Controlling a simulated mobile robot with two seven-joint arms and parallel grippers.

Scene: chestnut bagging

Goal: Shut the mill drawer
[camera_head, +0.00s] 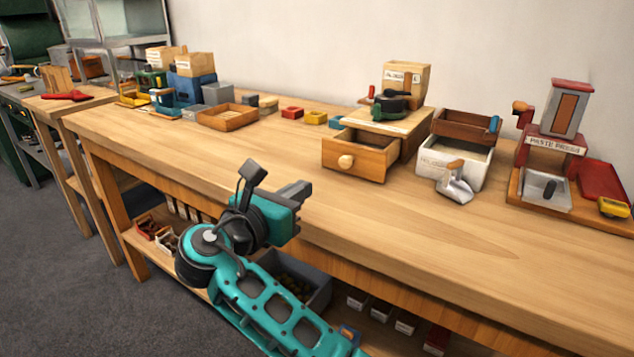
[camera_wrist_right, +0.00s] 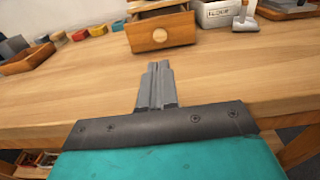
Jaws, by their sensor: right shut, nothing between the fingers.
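The mill (camera_head: 385,122) is a wooden box with a dark green part on top, standing toward the back of the bench. Its drawer (camera_head: 352,163) is pulled out toward the front and has a round wooden knob (camera_head: 345,162). In the right wrist view the drawer front (camera_wrist_right: 143,40) and its knob (camera_wrist_right: 160,35) show ahead of the fingers. My right gripper (camera_head: 304,190) is over the bench's front edge, apart from the drawer and lower left of it. In the wrist view my right gripper (camera_wrist_right: 158,68) has its fingers together and empty. My left gripper is not in view.
A white bin with a metal scoop (camera_head: 456,186) stands right of the mill. The paste press (camera_head: 556,140) is farther right. A wooden tray (camera_head: 228,117) and small coloured boxes lie to the left. The bench top (camera_head: 250,150) before the drawer is clear.

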